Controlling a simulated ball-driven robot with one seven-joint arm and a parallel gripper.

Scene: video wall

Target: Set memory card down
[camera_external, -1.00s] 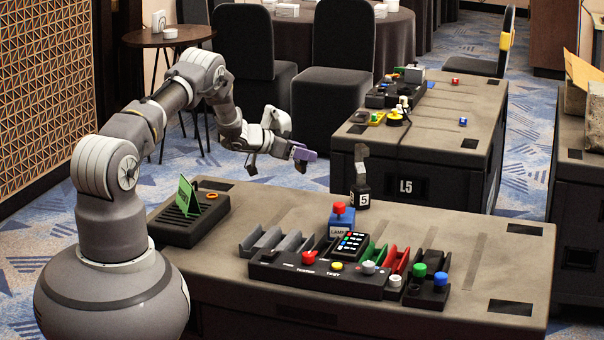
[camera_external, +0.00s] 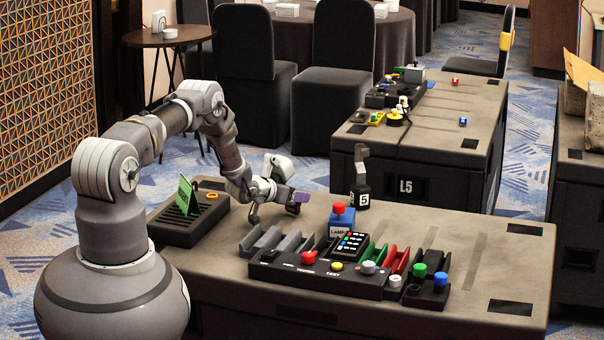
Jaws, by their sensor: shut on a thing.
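The memory card (camera_external: 301,197) is a small purple piece at the end of my arm. My gripper (camera_external: 292,207) is shut on it, above the far left part of the near table (camera_external: 460,235). The card is a little left of the blue box with the red button. The gripper partly hides the card, and I cannot tell whether its lower edge touches the tabletop.
A black slotted rack (camera_external: 190,222) with a green board (camera_external: 186,195) stands at the left. A button panel (camera_external: 320,275) with several trays and a blue red-topped box (camera_external: 342,219) fills the middle. The table's right side is mostly clear.

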